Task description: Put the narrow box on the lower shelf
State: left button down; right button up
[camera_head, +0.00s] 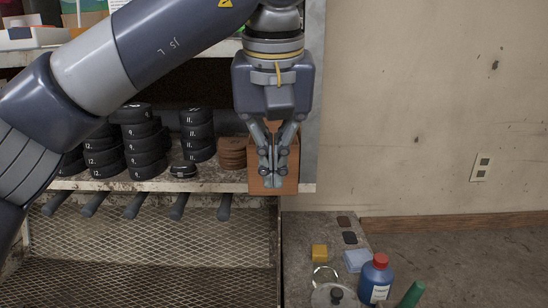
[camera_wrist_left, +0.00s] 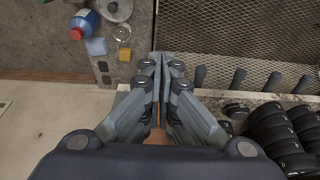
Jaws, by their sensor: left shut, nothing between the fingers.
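A narrow brown box (camera_head: 290,168) stands on the right end of the lower shelf (camera_head: 237,187), close to the upright side panel. My left gripper (camera_head: 272,184) points down directly in front of it and covers its middle. The fingers are shut together with nothing between them. Whether they touch the box is not clear. In the left wrist view the closed fingertips (camera_wrist_left: 158,58) meet, and a small brown patch, likely the box, shows between the finger bases. My right gripper is in neither view.
Stacks of black numbered discs (camera_head: 143,140) and a stack of brown discs (camera_head: 232,153) stand left of the box. Rods (camera_head: 178,206) stick out under the shelf above a mesh panel (camera_head: 150,240). A lower bench holds a blue bottle (camera_head: 376,280) and a yellow block (camera_head: 320,252).

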pick_arm(q)
jog(key=w+f+p, duration=0.3)
jog(key=w+f, duration=0.3)
jog(key=shift+f, duration=0.3)
